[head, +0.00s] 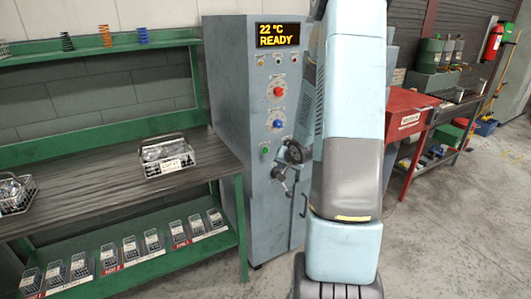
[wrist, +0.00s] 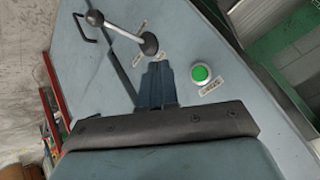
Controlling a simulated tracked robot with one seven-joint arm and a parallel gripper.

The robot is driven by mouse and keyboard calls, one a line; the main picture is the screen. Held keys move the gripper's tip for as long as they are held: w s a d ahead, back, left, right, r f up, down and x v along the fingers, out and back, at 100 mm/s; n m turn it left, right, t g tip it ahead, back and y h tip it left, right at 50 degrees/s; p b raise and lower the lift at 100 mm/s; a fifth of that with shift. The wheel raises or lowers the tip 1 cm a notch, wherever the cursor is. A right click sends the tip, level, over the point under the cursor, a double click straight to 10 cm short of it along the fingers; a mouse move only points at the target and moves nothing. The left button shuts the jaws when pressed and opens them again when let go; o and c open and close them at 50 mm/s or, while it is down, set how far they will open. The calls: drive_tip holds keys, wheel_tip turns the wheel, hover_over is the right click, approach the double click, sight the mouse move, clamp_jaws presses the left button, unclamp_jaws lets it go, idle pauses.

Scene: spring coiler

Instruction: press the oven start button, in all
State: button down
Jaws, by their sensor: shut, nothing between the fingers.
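The oven (head: 232,100) is a tall grey-blue cabinet, and its display (head: 277,34) reads 22 °C READY. The green start button (head: 265,149) is low on its front panel. In the wrist view the green button (wrist: 200,73) sits in a pale ring with a small label beside it. My gripper (wrist: 158,70) is shut and empty, with its dark fingers pointing at the panel. The button is to the right of the fingertips and uncovered. I cannot tell how far the tips are from the panel. In the head view my arm hides part of the oven front.
A lever with a dark ball knob (wrist: 149,44) is just above my fingertips in the wrist view. A red knob (head: 278,91) and a blue knob (head: 278,124) are higher on the panel. A green workbench (head: 100,200) stands left, with a wire basket (head: 165,158) on it.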

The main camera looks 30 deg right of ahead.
drive_tip(key=shift+w+a, duration=0.15)
drive_tip(key=shift+w, duration=4.15)
drive_tip(key=shift+w, duration=0.2)
drive_tip(key=shift+w+r, duration=0.1)
drive_tip(key=shift+w, duration=0.1)
drive_tip(key=shift+w, duration=0.35)
drive_tip(key=shift+s, duration=0.8)
drive_tip(key=shift+s, duration=2.5)
